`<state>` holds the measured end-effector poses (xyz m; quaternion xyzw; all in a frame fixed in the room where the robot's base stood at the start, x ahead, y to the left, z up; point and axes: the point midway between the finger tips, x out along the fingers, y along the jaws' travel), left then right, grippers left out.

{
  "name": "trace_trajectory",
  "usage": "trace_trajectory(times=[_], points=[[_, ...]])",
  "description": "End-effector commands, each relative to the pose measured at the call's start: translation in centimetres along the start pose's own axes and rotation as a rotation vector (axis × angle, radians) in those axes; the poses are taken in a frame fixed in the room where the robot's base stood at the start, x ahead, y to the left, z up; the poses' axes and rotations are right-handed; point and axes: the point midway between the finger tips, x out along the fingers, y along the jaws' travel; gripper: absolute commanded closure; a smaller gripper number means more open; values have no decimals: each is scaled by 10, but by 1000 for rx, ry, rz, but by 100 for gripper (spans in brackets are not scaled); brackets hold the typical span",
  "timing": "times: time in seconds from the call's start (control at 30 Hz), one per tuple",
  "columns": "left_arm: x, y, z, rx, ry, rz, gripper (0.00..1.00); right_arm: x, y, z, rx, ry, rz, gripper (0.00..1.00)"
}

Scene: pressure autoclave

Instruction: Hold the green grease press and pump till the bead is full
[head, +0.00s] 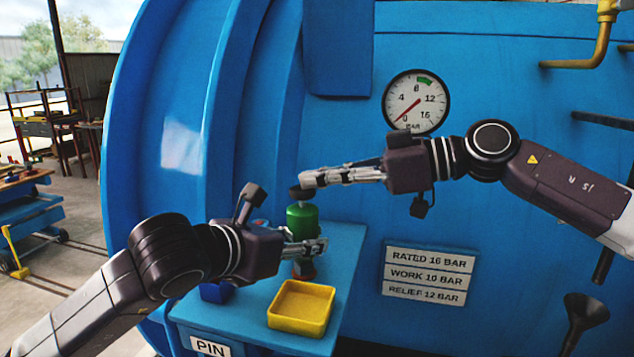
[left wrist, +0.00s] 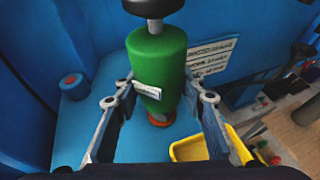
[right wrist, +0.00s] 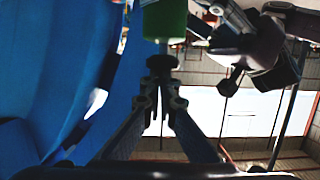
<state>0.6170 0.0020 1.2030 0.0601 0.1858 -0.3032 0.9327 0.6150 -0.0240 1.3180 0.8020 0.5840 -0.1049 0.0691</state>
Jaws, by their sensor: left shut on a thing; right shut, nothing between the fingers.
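The green grease press (head: 303,223) stands upright above the blue shelf, with a black knob (head: 301,193) on top. My left gripper (head: 316,248) is shut around its green body; in the left wrist view the press (left wrist: 158,65) sits between the two fingers, with a white label facing that camera. My right gripper (head: 308,180) is shut and empty, its fingertips at the knob's top; contact cannot be told. In the right wrist view the shut fingertips (right wrist: 162,65) show below the green body (right wrist: 165,20). An orange-red ring (left wrist: 161,119) shows under the press; no bead can be made out.
A gauge (head: 416,102) and rating plates (head: 428,275) are on the blue vessel (head: 480,60). A dark funnel-shaped part (head: 586,310) is at lower right.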

Motion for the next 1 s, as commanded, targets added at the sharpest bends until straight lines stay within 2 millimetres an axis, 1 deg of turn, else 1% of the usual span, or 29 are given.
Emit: trace_trajectory(times=[0.13, 0.3, 0.4, 0.5, 0.6, 0.73, 1.0], points=[[0, 0, 0, -1, -1, -1, 100, -8, 0, -30, -5, 3, 3, 100], [0, 0, 0, 0, 0, 0, 100, -51, 2, -29, 1, 5, 8, 100], [0, 0, 0, 0, 0, 0, 100, -72, 1, -29, 0, 6, 5, 100], [0, 0, 0, 0, -1, 0, 100, -88, 1, -29, 0, 6, 4, 100], [0, 0, 0, 0, -1, -1, 100, -100, 1, -30, 0, 6, 4, 100], [0, 0, 0, 0, -1, 0, 100, -107, 0, -30, -1, 6, 3, 100], [0, 0, 0, 0, -1, 0, 100, -108, 0, -30, -1, 6, 3, 100]])
